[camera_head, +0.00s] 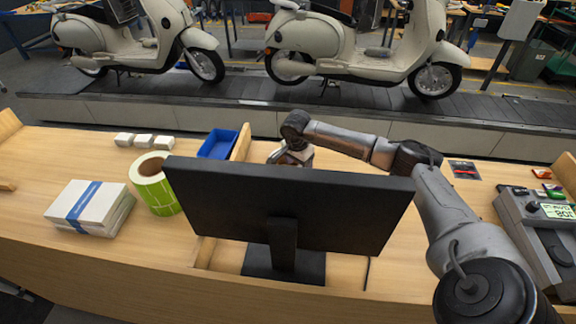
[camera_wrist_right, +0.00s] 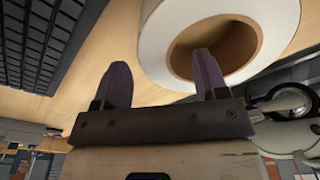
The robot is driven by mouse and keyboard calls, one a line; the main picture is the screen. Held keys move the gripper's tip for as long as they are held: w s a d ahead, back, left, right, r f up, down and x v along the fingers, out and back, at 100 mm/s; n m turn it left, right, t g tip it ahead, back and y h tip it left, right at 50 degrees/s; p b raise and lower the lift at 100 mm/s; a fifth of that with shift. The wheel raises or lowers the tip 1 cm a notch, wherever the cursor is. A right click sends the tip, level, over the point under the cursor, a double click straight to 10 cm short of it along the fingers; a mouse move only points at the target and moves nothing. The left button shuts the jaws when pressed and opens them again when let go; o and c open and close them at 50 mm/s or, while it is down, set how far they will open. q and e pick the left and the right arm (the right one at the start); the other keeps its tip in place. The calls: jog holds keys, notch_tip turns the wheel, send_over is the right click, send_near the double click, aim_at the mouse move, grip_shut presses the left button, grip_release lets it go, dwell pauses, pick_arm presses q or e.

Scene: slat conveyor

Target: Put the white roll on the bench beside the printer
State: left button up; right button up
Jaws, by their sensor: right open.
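The white roll (camera_wrist_right: 155,42) shows large in the right wrist view, with a brown core and an open hole. It sits just beyond and to the right of my right gripper's fingertips (camera_wrist_right: 162,75). The fingers are spread apart with nothing clearly held between them; I cannot tell if one touches the roll. In the head view my right gripper (camera_head: 292,155) is partly hidden behind the black monitor, and I cannot make out the white roll there. A grey device with a lit display (camera_head: 520,215), possibly the printer, stands at the bench's right end. My left gripper is not in view.
The monitor (camera_head: 290,208) stands mid-bench (camera_head: 60,152). To its left are a green label roll (camera_head: 160,192), stacked white boxes (camera_head: 90,205), several small white blocks (camera_head: 145,141) and a blue bin (camera_head: 217,144). A keyboard (camera_wrist_right: 45,40) shows in the wrist view. Scooters stand behind on the conveyor.

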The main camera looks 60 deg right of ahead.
jog(key=shift+d+f, duration=0.15)
jog(key=shift+f, duration=1.25)
grip_shut()
